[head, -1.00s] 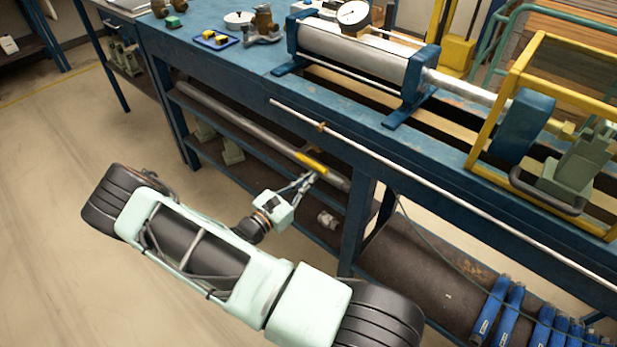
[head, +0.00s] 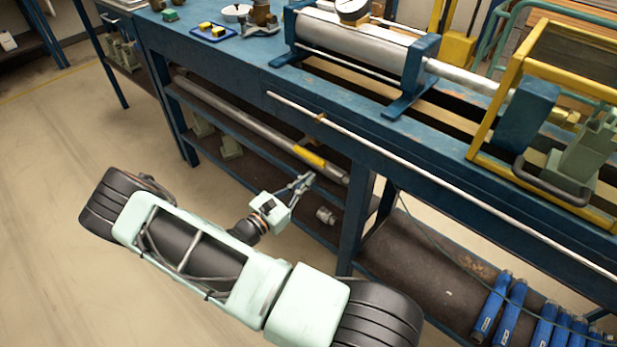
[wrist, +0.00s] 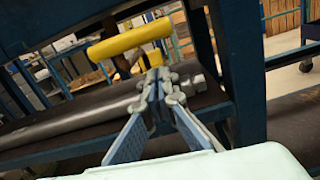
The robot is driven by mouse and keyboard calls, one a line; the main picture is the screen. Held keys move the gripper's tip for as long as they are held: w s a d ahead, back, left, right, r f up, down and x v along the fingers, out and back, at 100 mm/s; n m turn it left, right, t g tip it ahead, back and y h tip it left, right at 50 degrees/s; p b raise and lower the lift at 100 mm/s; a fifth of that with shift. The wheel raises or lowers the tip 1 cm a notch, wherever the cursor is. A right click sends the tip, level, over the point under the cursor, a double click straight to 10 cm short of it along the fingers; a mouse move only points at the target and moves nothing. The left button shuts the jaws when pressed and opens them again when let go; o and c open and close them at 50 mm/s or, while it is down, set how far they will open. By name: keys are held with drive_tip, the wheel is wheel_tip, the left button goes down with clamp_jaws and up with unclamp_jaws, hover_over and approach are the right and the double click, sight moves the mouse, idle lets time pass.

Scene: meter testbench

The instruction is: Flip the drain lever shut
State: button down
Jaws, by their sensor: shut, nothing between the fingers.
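The drain lever shows as a yellow handle (head: 311,156) under the bench's front edge. In the head view it lines up with the right end of a grey pipe. In the wrist view the yellow handle (wrist: 130,40) lies nearly level, tilted up to the right, above and just left of my fingertips. My gripper (head: 306,179) is shut and empty, just below the handle in the head view. In the wrist view the closed fingertips (wrist: 160,82) appear apart from the handle. The lever's pivot is not clear in either view.
The blue bench (head: 230,80) carries a cylinder rig (head: 355,40). A thin white rod (head: 420,180) runs along its front. A long grey pipe (head: 240,118) lies above the lower shelf, and a small metal fitting (head: 326,215) sits near my gripper. Floor at left is clear.

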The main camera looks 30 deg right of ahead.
drive_tip(key=p+v, duration=0.1)
drive_tip(key=v, duration=0.9)
drive_tip(key=shift+f, duration=0.4)
drive_tip(key=shift+s+a+r, duration=0.1)
